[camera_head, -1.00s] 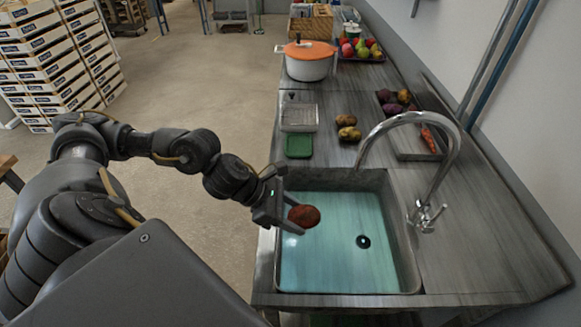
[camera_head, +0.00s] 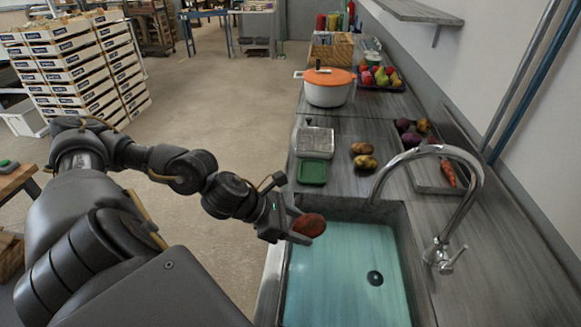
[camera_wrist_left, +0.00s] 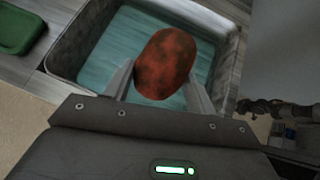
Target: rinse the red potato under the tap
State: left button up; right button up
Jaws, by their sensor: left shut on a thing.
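The red potato (camera_head: 309,225) is held between the fingers of my left gripper (camera_head: 297,224), over the left side of the sink (camera_head: 402,214). In the left wrist view the potato (camera_wrist_left: 166,63) sits between the two fingers, above the blue-green basin (camera_wrist_left: 110,45). The chrome tap (camera_head: 470,180) arches from the right side of the sink, with its spout end near the sink's back edge. The potato is to the left of the spout and apart from it. I see no stream from the tap.
A white pot with an orange lid (camera_head: 328,87) stands farther back. The counter right of the tap is clear.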

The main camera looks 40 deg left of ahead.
pick_arm(q)
jog(key=w+d+b, duration=0.1)
jog(key=w, duration=0.1)
jog(key=w+d+f+b, duration=0.1)
jog(key=d+b, duration=0.1)
jog(key=shift+w, duration=0.4)
jog(key=w+d+f, duration=0.1)
jog(key=w+d, duration=0.3)
jog(key=w, duration=0.1)
jog(key=shift+w, duration=0.2)
jog(key=shift+f, duration=0.15)
